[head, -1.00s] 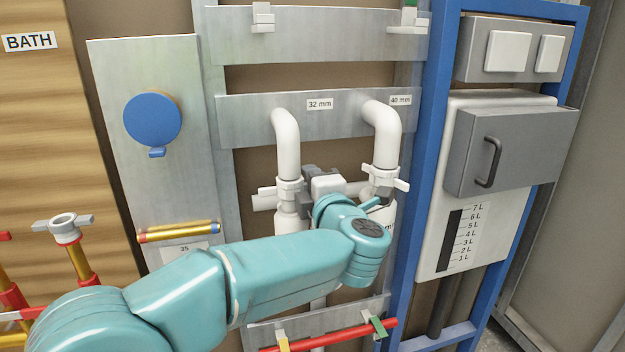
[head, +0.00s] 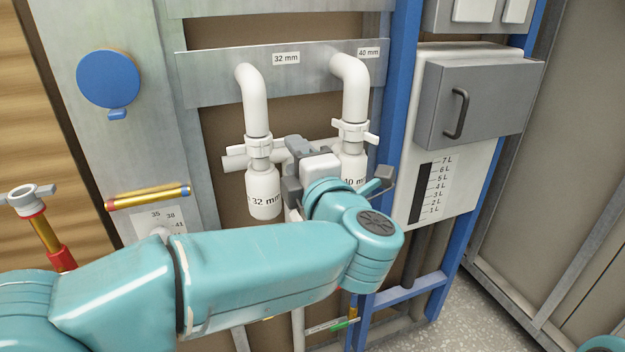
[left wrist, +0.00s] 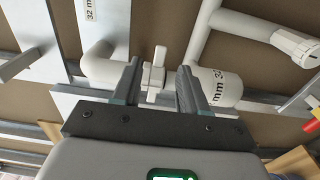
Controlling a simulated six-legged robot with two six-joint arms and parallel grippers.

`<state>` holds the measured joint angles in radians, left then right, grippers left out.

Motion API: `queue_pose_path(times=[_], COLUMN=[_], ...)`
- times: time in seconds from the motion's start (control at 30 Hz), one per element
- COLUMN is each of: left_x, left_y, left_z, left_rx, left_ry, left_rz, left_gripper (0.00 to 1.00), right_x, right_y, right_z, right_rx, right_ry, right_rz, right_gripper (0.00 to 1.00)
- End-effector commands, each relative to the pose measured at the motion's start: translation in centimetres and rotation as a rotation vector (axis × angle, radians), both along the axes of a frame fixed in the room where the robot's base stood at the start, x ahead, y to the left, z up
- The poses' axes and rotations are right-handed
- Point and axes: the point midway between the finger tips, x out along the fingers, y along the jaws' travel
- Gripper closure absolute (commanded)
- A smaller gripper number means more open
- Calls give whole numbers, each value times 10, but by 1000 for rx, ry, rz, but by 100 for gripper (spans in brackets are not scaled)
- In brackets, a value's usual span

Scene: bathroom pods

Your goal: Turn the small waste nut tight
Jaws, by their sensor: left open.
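The small waste nut is the white winged nut (head: 259,146) on the 32 mm pipe, above the white body (head: 263,194) marked 32 mm. My left gripper (head: 289,168) is open, just right of that pipe in the head view. In the left wrist view the winged nut (left wrist: 154,77) appears in the gap between the two open fingers (left wrist: 158,84). I cannot tell whether either finger touches it. The white 32 mm bend (left wrist: 100,62) leads into the nut. My right gripper is not in view.
The larger winged nut (head: 354,133) on the 40 mm pipe is close to the right of my left gripper. A blue post (head: 398,100) and a grey box with a handle (head: 480,97) stand further right. A blue round cover (head: 107,78) is at the left.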

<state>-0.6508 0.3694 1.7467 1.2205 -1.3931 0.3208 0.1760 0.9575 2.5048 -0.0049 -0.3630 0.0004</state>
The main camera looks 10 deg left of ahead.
Motion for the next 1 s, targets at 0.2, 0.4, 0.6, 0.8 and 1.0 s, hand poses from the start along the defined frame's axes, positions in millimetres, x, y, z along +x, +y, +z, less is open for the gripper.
queue_pose_path(times=[0.2, 0.4, 0.6, 0.8, 1.0], left_x=[-41, -59, -62, -58, -1], left_y=[-30, -41, -43, -43, -44], left_z=[0, 0, 0, -4, -85], left_rx=[1, 1, 1, 14, 274], left_ry=[0, -1, -1, 6, 168], left_rz=[-4, 0, 1, -5, -162], left_gripper=[57, 57, 57, 57, 57], right_x=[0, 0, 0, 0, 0], right_y=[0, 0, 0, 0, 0], right_z=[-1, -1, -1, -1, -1], right_rx=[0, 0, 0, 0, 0], right_ry=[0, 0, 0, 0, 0], right_rz=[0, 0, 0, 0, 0], right_gripper=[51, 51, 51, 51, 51])
